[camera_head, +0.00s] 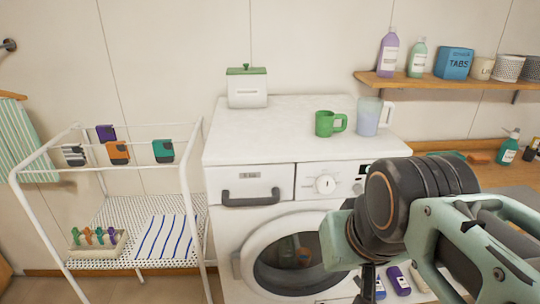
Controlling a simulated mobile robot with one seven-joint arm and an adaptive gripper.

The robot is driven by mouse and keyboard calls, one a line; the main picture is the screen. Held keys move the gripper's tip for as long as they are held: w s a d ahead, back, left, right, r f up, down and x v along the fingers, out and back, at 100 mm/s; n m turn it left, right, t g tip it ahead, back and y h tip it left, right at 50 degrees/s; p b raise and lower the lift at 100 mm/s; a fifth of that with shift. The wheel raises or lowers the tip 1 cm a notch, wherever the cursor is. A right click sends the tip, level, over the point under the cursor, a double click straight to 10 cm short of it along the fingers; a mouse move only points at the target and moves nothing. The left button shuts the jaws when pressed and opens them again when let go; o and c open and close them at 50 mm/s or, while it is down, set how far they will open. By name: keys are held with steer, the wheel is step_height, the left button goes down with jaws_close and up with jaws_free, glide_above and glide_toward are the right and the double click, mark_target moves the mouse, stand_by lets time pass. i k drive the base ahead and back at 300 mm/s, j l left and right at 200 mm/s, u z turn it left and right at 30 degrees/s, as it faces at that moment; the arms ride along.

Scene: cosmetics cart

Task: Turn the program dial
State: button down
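The program dial (325,184) is a round white knob on the front panel of the white washing machine (225,245). It sits right of the drawer with the dark handle (250,197) and left of a small dark display (362,169). A short dark mark shows on the dial. My arm, with black joints and pale green links, reaches in from the right, in front of the machine's right side. It covers part of the panel and door. My gripper's fingers cannot be made out; a dark part shows low under the arm. Nothing visible touches the dial.
A green mug (325,124), a clear jug (368,118) and a white box with a green lid (247,88) stand on the machine top. A white drying rack (42,215) stands left. A wall shelf (395,83) holds bottles and tubs. The round door (255,262) looks closed.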

mark_target(325, 184)
steer(key=k+l, duration=0.1)
steer(key=l, duration=0.3)
steer(key=k+l, duration=0.1)
steer(key=l, duration=0.25)
steer(key=k+l, duration=0.1)
steer(key=l, duration=0.3)
steer(key=k+l+u, duration=0.1)
steer(key=l, duration=0.3)
